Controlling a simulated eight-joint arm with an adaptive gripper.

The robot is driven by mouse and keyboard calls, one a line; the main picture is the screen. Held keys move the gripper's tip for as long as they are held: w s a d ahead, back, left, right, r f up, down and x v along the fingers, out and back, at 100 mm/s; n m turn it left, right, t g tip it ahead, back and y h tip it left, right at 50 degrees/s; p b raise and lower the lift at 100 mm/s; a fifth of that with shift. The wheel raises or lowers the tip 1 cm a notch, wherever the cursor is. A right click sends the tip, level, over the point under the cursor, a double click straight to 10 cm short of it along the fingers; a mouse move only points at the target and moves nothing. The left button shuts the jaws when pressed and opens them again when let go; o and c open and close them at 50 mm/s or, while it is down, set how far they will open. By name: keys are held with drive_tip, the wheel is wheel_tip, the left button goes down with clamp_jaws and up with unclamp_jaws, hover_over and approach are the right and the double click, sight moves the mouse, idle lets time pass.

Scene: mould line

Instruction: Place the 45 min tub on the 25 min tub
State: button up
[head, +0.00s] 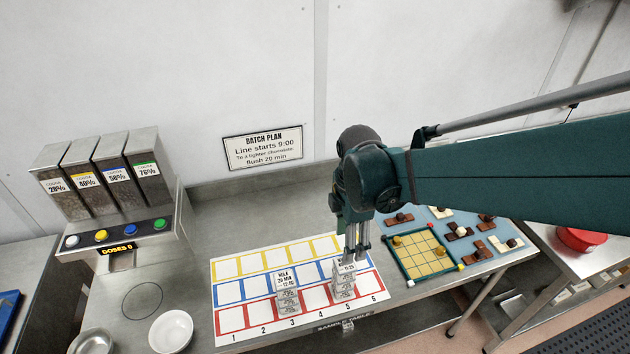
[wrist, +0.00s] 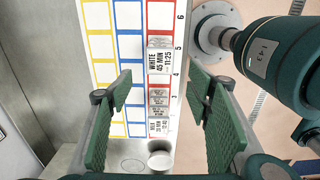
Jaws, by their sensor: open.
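The 45 min tub (wrist: 160,61) shows a label reading WHITE, 45 MIN, 11:25 in the wrist view. In the head view it tops a stack in column 5 (head: 345,268) of the red row. Another stack (head: 287,290) stands in column 3 of the red row. My gripper (head: 356,247) is open and empty, over the column 5 stack. Its fingertips hide part of the label in the head view. In the wrist view the fingers (wrist: 159,88) are wide apart.
The chart (head: 238,318) has numbered yellow, blue and red squares, mostly empty. A dispenser (head: 128,232) and white bowl (head: 171,331) are at left. A tray with a yellow grid (head: 421,252) and chocolate pieces on a blue mat (head: 480,250) are at right.

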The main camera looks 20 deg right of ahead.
drive_tip(key=shift+r, duration=0.1)
idle(0.6)
drive_tip(key=s+a+r+m+t, duration=0.1)
drive_tip(key=s+r+m+t, duration=0.1)
drive_tip(key=r+m, duration=0.3)
drive_tip(key=s+a+r+m+t, duration=0.1)
drive_tip(key=s+r+m+t, duration=0.2)
drive_tip(key=m, duration=1)
wheel_tip(320, 180, up, 3)
drive_tip(key=shift+r+t, duration=0.1)
drive_tip(key=shift+t, duration=1)
